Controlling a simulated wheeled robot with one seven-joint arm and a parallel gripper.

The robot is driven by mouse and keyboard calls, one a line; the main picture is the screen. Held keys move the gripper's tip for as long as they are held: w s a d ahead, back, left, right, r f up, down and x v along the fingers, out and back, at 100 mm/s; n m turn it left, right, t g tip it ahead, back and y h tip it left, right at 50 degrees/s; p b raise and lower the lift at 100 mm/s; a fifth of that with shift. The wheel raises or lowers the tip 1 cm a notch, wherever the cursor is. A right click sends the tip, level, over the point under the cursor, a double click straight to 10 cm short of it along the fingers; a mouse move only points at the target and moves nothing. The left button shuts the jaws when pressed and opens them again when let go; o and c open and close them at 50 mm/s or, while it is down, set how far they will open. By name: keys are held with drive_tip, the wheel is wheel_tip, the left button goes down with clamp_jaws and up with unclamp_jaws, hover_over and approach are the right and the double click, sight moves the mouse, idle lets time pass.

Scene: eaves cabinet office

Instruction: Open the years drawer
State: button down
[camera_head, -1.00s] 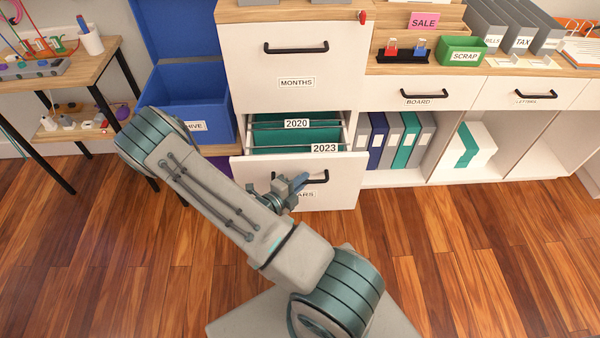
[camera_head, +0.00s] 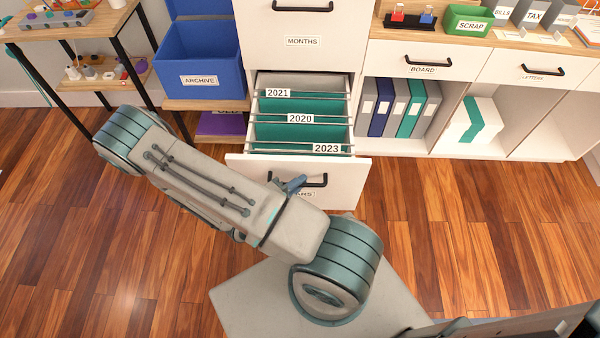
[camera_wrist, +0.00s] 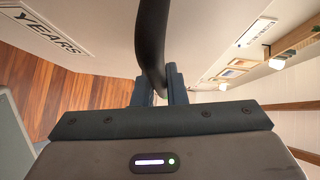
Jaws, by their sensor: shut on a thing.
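The years drawer (camera_head: 240,168) is the lower drawer of the white cabinet and stands pulled out. Green hanging files labelled 2021, 2020 and 2023 (camera_head: 327,148) show inside it. Its black bar handle (camera_head: 316,180) is partly hidden behind my arm and gripper. The YEARS label (camera_wrist: 48,30) shows at the upper left there.
The months drawer (camera_head: 300,22) above is shut. A blue archive box (camera_head: 200,62) stands left of the cabinet, beside a table with black legs. Binders (camera_head: 385,105) stand on an open shelf at the right. Wooden floor lies clear to the right.

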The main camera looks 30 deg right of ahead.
drive_tip(key=shift+s+a, duration=0.45)
drive_tip(key=shift+s, duration=0.2)
drive_tip(key=shift+s+a, duration=0.4)
drive_tip(key=shift+s, duration=0.2)
drive_tip(key=c, duration=1.5)
unclamp_jaws()
drive_tip(key=v, duration=1.4)
drive_tip(key=shift+d, duration=0.1)
